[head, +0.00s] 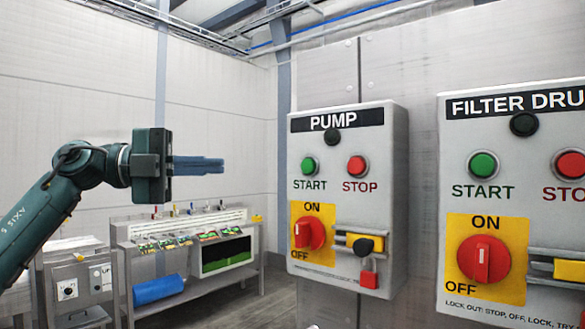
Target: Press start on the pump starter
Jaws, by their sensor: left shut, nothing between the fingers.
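The pump starter (342,270) is a grey box on the wall, right of centre in the head view, labelled PUMP. Its green start button (309,166) is at the upper left of its face, beside the red stop button (357,166). A red rotary switch (309,233) sits on a yellow plate below, its handle upright toward ON. A red padlock (368,277) hangs beside it under a black-and-yellow part. My left gripper (222,166) is shut and empty, pointing right, left of the start button at about its height in the picture and apart from the box. My right gripper is not in view.
A second box, labelled FILTER DRU and cut off by the picture edge (512,203), is on the wall at the right. A metal bench (128,246) with several small items and a blue roll (158,290) stands behind my left arm. The space between gripper and pump starter looks clear.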

